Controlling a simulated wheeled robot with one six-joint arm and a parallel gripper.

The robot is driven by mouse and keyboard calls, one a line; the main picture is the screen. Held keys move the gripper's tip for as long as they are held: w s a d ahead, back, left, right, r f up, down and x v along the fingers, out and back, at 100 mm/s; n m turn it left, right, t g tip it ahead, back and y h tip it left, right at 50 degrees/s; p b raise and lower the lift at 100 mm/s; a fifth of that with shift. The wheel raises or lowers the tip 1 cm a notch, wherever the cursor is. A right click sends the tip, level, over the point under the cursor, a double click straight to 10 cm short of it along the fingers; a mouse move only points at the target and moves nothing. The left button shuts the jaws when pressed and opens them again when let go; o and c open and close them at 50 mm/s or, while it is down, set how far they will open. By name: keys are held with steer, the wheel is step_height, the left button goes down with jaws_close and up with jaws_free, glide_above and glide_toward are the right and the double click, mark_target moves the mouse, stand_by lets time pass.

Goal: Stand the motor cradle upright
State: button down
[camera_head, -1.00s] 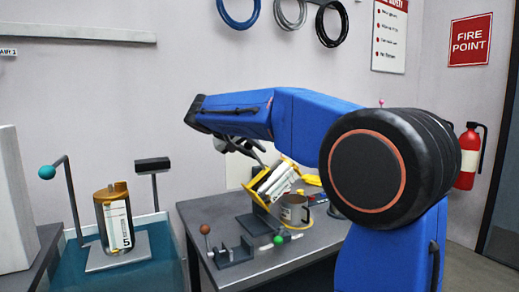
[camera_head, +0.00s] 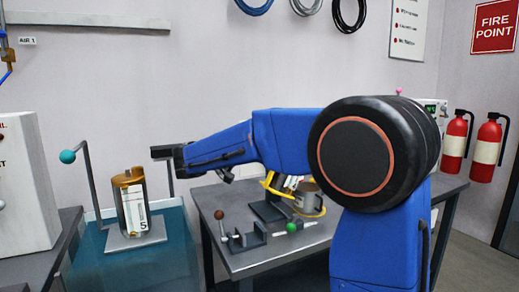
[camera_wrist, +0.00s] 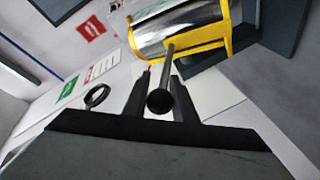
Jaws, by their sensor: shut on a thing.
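The motor cradle (camera_head: 279,188) is a yellow frame around a silvery, white-marked body. In the head view it is above the grey bench, partly hidden behind my blue arm, and its tilt is hard to judge there. In the wrist view the yellow frame (camera_wrist: 228,28) shows at the top with a shiny cylinder (camera_wrist: 180,28) inside. A dark rod (camera_wrist: 168,72) runs from the frame toward the camera. My gripper (camera_wrist: 160,78) is shut on this rod, one finger on each side. In the head view my gripper is mostly hidden by the arm.
A clamp fixture (camera_head: 246,240) with brown and green knobs is at the bench front. Left, a teal stand (camera_head: 150,270) carries an orange-topped canister (camera_head: 130,200) and upright posts. Fire extinguishers (camera_head: 487,150) are at right.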

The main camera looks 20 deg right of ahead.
step_height(320, 180, down, 6)
steer(key=a, duration=0.2)
steer(key=shift+h, duration=0.4)
stand_by(0.6)
stand_by(0.4)
steer(key=c, duration=1.5)
jaws_free()
steer(key=shift+o, duration=0.2)
steer(key=shift+a, duration=0.1)
steer(key=v, duration=0.7)
steer(key=shift+s, duration=0.15)
steer(key=shift+a, duration=0.1)
